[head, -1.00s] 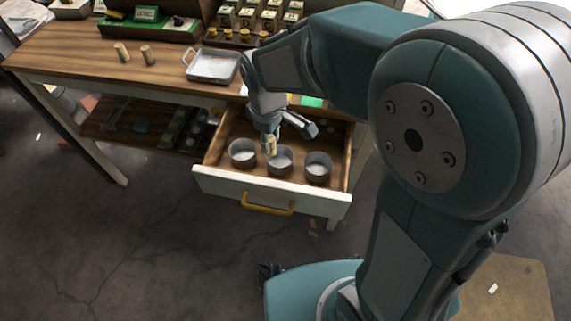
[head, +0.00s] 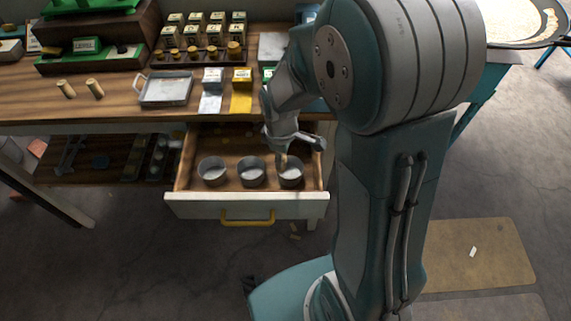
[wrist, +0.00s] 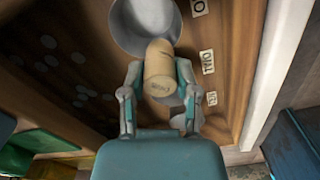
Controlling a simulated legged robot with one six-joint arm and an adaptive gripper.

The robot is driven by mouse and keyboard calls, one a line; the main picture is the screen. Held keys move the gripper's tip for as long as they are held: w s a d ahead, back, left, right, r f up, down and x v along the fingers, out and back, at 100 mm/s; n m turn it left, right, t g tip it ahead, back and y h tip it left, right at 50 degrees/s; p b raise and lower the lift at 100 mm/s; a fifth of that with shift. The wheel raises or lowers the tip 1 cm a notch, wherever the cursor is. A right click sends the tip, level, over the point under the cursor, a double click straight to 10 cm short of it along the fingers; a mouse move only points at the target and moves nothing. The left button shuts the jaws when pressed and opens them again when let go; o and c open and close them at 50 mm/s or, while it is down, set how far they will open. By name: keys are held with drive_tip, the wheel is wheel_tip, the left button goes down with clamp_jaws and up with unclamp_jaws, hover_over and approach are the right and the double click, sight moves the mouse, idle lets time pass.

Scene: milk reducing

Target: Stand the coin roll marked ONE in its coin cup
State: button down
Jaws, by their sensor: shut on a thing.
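My gripper (head: 285,158) is shut on a tan coin roll (wrist: 158,68), whose end mark is too blurred to read. In the head view the roll (head: 283,161) is above or at the right cup (head: 291,178) of three grey metal cups in the open drawer. In the wrist view the roll overlaps the near rim of the large upper cup (wrist: 128,38). Whether it is inside the cup I cannot tell. A label (wrist: 198,7) beside this cup is cut off, with an O showing. A label reading TWO (wrist: 207,62) lies lower down.
The middle cup (head: 251,172) and left cup (head: 212,172) stand to the left in the drawer (head: 245,207). Two coin rolls (head: 66,89) (head: 95,89) stand on the tabletop beside a metal tray (head: 166,89).

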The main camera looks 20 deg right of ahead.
sight(288, 176)
drive_tip(key=shift+d+f, duration=0.35)
drive_tip(key=shift+d, duration=0.25)
drive_tip(key=shift+d+f, duration=0.3)
drive_tip(key=shift+d, duration=0.3)
drive_tip(key=f, duration=0.2)
drive_tip(key=shift+d+f, duration=0.3)
drive_tip(key=shift+d, duration=0.05)
drive_tip(key=shift+a+f, duration=0.2)
drive_tip(key=shift+f, duration=0.15)
drive_tip(key=shift+w+a+f, duration=0.1)
drive_tip(key=shift+a, duration=0.35)
drive_tip(key=c, duration=0.7)
unclamp_jaws()
drive_tip(key=shift+d+f, duration=0.15)
drive_tip(key=shift+d, duration=0.05)
drive_tip(key=shift+o, duration=0.3)
drive_tip(key=shift+d, duration=0.2)
